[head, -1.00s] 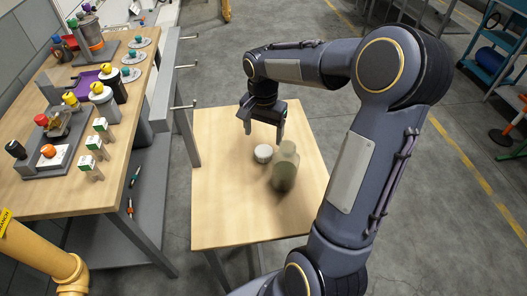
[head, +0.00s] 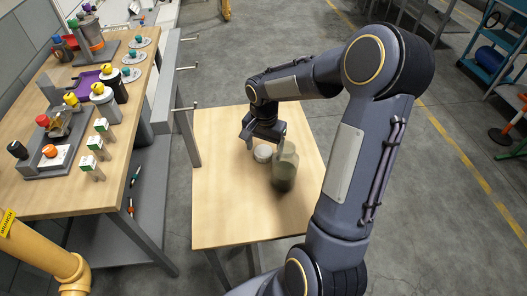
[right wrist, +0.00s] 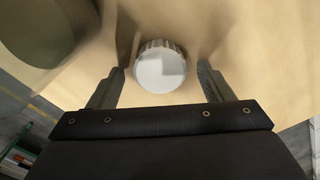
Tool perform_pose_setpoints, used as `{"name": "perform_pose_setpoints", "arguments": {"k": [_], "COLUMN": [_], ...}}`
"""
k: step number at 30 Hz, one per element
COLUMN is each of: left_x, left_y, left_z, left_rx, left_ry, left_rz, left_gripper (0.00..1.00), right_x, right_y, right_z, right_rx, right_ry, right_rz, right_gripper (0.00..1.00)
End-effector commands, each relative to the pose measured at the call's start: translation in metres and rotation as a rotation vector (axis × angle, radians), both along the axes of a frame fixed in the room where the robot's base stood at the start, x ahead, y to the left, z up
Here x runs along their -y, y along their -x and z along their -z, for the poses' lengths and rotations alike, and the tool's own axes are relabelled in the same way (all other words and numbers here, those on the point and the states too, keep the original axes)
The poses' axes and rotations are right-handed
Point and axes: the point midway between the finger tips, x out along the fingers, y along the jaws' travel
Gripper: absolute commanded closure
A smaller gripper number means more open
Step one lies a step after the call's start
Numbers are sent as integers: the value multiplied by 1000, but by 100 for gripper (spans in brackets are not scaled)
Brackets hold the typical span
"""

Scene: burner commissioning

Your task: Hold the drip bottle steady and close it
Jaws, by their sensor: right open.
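The drip bottle (head: 285,170) stands upright on the small wooden table, olive-green and translucent with a darker lower part. Its blurred edge fills the upper left of the right wrist view (right wrist: 40,30). A round white cap (head: 263,153) with a ribbed rim lies on the table just left of the bottle. In the right wrist view the cap (right wrist: 161,67) sits between and slightly beyond the fingertips. My right gripper (right wrist: 161,75) is open, its fingers on either side of the cap with gaps; it also shows above the cap in the head view (head: 262,140). My left gripper is not in view.
The small wooden table (head: 230,215) is otherwise bare, with free room in front and to the right. A long workbench (head: 60,195) on the left holds knobs, buttons and fixtures. A yellow pipe (head: 40,250) stands at the lower left.

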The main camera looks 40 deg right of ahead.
Motion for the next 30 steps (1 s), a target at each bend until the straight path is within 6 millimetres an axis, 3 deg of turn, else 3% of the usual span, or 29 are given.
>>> {"name": "perform_pose_setpoints", "arguments": {"k": [3,14,23,26,30], "left_x": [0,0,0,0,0], "left_y": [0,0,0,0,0], "left_z": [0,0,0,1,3], "left_rx": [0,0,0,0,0], "left_ry": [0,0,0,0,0], "left_rz": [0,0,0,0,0], "left_gripper": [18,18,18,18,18], "right_x": [0,0,0,0,0], "right_y": [0,0,0,-1,-1], "right_z": [0,0,-2,-11,-38], "right_rx": [0,0,0,3,5], "right_ry": [0,0,0,1,2], "right_rz": [0,0,0,1,0], "right_gripper": [28,74,74,74,74]}}
